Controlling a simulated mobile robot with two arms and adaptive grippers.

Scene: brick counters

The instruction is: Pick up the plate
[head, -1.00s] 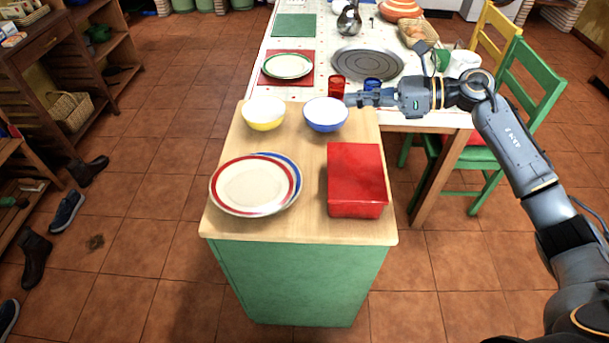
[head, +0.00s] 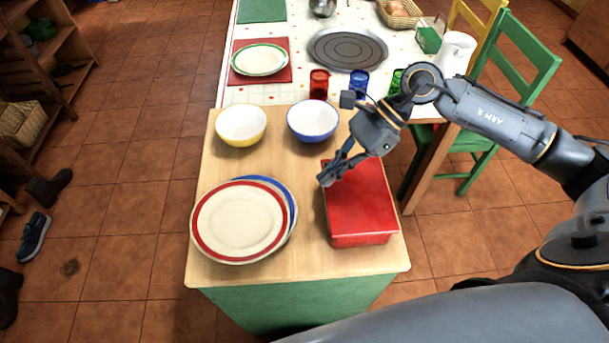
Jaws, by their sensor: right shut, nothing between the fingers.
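A white plate with a red rim (head: 240,221) lies on a blue-rimmed plate (head: 284,192) on the near left of the wooden counter top. A green-rimmed plate (head: 262,60) sits on a red mat on the table behind. My right gripper (head: 325,180) is shut and empty. It points down and left over the left edge of the red box, to the right of the stacked plates and apart from them. A grey link of my own crosses the bottom right. My left gripper is not in view.
A red box (head: 362,212) stands on the right of the counter (head: 285,262). A yellow bowl (head: 241,125) and a blue bowl (head: 313,121) stand behind the plates. Red, blue and green glasses stand at the table's near edge.

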